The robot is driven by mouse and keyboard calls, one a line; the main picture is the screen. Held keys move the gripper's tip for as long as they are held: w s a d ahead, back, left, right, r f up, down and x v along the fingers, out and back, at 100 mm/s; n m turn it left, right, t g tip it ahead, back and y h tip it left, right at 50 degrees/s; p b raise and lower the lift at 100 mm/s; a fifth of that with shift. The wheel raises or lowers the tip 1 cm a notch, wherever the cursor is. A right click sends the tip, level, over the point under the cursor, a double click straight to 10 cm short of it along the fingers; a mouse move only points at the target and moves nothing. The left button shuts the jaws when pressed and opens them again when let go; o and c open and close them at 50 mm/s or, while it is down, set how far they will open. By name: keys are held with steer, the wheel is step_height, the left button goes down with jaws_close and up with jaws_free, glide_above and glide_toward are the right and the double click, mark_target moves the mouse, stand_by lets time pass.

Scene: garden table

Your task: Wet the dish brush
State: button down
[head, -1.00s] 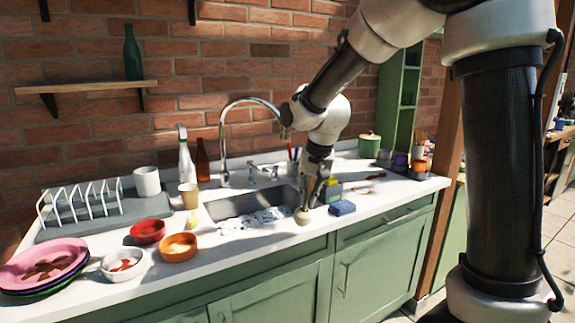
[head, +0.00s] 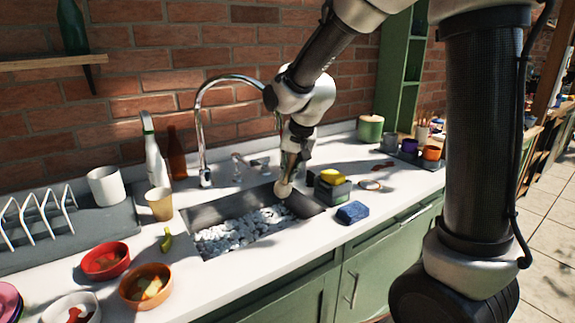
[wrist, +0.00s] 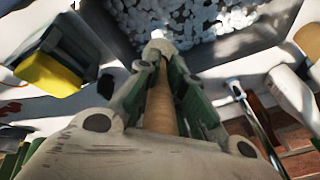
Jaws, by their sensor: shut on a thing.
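My gripper (head: 291,163) is shut on the dish brush and points down at the right end of the sink. The brush's pale round head (head: 283,188) shows below the fingers. In the wrist view its wooden handle (wrist: 161,108) lies between my fingers (wrist: 162,85), with the head beyond them. The grey sink basin (head: 207,214) is full of white, foam-like lumps (head: 243,229). The brush head is over or in the basin's right part; I cannot tell whether it touches the lumps.
A blue sponge (head: 352,212) lies right of the sink, near a grey caddy (head: 336,190) with a yellow sponge (head: 332,177). A paper cup (head: 159,204), a white bottle (head: 153,155) and two food bowls (head: 146,284) (head: 105,261) stand left. The counter's front strip is clear.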

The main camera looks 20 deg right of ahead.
step_height(320, 180, down, 14)
stand_by(0.9)
stand_by(0.9)
step_height(320, 180, up, 15)
steer(key=shift+r, duration=0.1)
stand_by(0.7)
